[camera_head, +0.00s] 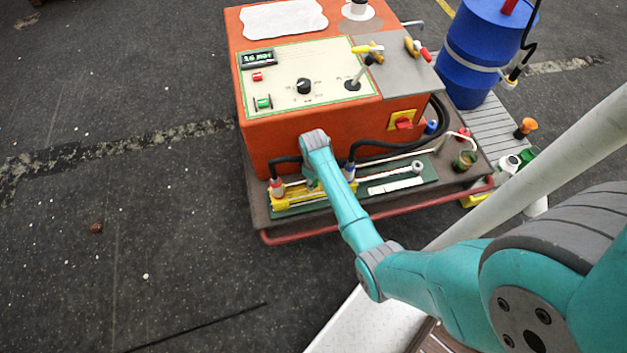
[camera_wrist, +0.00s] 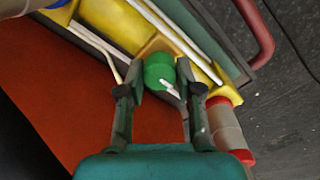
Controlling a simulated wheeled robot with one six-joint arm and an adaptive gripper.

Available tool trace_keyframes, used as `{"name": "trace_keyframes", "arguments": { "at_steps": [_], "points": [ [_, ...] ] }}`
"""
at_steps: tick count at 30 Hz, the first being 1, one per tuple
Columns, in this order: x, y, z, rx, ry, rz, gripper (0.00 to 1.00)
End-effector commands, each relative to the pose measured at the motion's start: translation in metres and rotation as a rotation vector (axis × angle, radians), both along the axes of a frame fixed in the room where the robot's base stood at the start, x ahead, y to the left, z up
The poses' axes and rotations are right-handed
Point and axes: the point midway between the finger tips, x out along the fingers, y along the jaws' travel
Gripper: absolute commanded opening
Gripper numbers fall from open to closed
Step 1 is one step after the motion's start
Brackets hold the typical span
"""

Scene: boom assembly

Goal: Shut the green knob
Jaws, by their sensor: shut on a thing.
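The green knob (camera_wrist: 160,72) sits on a yellow block, with a white pointer on it slanting toward the lower right in the wrist view. My gripper (camera_wrist: 160,92) has its two dark fingers on either side of the knob and is shut on it. In the head view my arm reaches down to the yellow valve block (camera_head: 288,196) at the front of the orange machine (camera_head: 262,135). There the green knob is hidden behind my wrist and gripper.
A red and white hose coupling (camera_wrist: 228,128) stands close to my right finger in the wrist view. Black hoses (camera_head: 375,150) loop over the machine's front deck. A red rail (camera_head: 330,234) runs along the front edge. A blue barrel (camera_head: 470,55) stands at the right.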

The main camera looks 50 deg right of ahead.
Motion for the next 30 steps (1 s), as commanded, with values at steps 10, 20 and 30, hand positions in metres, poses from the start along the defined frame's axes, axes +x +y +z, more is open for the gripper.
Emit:
{"name": "trace_keyframes", "arguments": {
  "at_steps": [10, 20, 30],
  "points": [
    [0.0, 0.0, 0.0, 0.0, 0.0, -0.002, 0.4],
    [0.0, 0.0, 0.0, 0.0, 0.0, -0.001, 0.6],
    [0.0, 0.0, 0.031, -0.002, -0.002, 0.0, 0.6]
  ]
}}
